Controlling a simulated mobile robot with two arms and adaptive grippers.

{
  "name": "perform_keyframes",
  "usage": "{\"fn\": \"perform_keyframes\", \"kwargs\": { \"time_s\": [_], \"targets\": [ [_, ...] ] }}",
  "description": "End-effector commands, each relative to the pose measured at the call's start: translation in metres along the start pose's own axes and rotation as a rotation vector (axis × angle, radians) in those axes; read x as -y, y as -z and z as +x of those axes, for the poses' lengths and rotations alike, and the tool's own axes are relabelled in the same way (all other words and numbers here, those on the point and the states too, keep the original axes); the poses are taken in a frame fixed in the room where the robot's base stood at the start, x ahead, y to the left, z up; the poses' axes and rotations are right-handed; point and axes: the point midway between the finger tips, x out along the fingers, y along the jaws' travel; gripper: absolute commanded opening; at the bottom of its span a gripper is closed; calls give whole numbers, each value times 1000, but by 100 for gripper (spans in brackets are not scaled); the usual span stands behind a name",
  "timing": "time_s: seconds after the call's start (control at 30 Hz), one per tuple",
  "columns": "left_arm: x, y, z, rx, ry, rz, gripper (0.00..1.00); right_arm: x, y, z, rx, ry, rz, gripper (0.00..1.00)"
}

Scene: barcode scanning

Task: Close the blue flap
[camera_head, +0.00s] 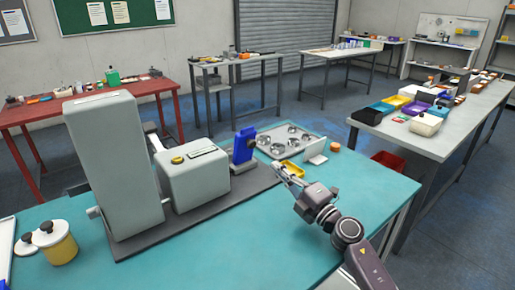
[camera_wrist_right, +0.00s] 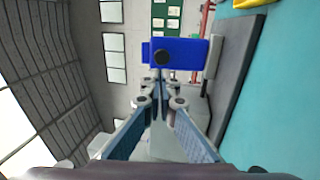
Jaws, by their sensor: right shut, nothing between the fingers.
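The blue flap (camera_head: 243,145) stands upright at the right end of the grey machine's dark base plate (camera_head: 215,207), on a small grey block. In the right wrist view the blue flap (camera_wrist_right: 188,52) appears just beyond my fingertips, with a dark round knob on it. My right gripper (camera_head: 281,170) is shut and empty, pointing toward the flap from its right. In the wrist view its fingertips (camera_wrist_right: 159,84) are together, near the flap's edge; I cannot tell whether they touch it. My left gripper is not in view.
The grey machine (camera_head: 113,165) stands left of the flap. A yellow jar (camera_head: 60,250) is at the left. The teal tabletop (camera_head: 260,245) is clear in front.

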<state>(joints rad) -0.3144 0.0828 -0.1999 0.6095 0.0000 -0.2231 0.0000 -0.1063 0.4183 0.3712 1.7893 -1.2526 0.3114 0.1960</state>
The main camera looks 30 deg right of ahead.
Motion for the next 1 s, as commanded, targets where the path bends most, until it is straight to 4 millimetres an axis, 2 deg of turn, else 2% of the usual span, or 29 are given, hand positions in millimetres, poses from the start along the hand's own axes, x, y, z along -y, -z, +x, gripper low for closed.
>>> {"fn": "perform_keyframes", "kwargs": {
  "time_s": [0.03, 0.17, 0.4, 0.5, 0.7, 1.0],
  "targets": [
    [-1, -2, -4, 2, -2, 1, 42, -4, 0, 12, 0, -4, -1, 0],
    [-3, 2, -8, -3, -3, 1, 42, -3, 0, 36, 0, -3, 0, 0],
    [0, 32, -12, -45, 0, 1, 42, -2, 0, 75, 0, -2, 1, 0],
    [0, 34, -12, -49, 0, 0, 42, -1, 0, 86, 1, -2, 0, 0],
    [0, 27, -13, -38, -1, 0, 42, 0, 0, 96, -1, 0, 0, 0],
    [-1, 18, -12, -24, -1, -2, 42, 0, 0, 98, -1, 1, -1, 0]
  ]
}}
